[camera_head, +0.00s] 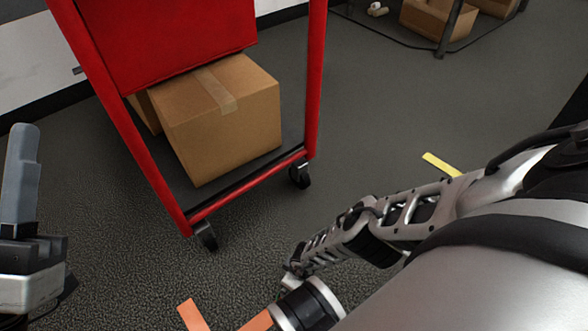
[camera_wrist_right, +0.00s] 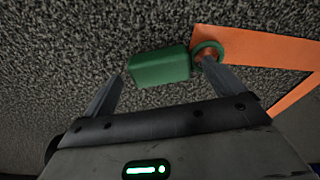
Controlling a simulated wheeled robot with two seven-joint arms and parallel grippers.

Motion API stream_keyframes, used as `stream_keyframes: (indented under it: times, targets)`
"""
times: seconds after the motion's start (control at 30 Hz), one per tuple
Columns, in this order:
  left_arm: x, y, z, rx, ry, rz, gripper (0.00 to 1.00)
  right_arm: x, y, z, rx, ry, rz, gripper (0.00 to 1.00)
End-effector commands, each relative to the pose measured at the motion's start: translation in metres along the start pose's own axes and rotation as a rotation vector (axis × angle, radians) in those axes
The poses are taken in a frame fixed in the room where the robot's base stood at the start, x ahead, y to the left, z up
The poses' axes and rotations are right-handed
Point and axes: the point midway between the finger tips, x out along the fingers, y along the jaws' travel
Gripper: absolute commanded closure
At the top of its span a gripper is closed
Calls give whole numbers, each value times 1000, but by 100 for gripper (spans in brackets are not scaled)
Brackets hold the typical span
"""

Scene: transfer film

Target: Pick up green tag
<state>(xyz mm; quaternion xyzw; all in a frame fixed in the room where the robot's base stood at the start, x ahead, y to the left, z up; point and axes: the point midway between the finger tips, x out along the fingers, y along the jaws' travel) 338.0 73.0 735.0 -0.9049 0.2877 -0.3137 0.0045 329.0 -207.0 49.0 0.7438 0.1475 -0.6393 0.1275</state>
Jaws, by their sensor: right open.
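The green tag (camera_wrist_right: 160,68), a small block with a green ring (camera_wrist_right: 207,50) at its right end, lies on the dark carpet in the right wrist view. The ring overlaps the orange floor tape. My right gripper (camera_wrist_right: 159,70) is open, with one fingertip left of the tag's body and the other at the ring. I cannot tell whether that finger touches the ring or passes into it. The tag does not show in the head view. My left gripper (camera_head: 22,135) shows at the left edge of the head view with one grey finger upright; its opening cannot be judged.
A red cart (camera_head: 150,177) on black casters stands ahead, with a cardboard box (camera_head: 225,130) on its low shelf. Orange tape (camera_head: 192,315) and yellow tape (camera_head: 440,164) mark the carpet. A rack with boxes (camera_head: 437,18) stands at the back right.

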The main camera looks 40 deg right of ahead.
Motion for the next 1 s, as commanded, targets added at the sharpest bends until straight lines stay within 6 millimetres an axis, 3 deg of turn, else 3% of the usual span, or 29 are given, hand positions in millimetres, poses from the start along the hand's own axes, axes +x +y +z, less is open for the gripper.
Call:
stream_keyframes:
  times: [0.33,0.37,0.5,0.6,0.93,1.0]
  targets:
    - [2,2,-9,55,58,21,64,4,-1,0,0,-1,-1,6]
    - [2,2,-9,55,58,21,64,4,-1,0,0,0,-1,12]
    - [2,2,-9,54,57,21,64,4,-1,0,0,0,-1,51]
    - [2,2,-9,54,57,21,64,4,-1,0,0,0,-1,59]
    - [4,1,-10,34,45,19,64,-1,0,-1,0,0,-1,59]
    - [1,-2,0,-18,-20,-9,64,-6,0,-2,-1,0,0,59]
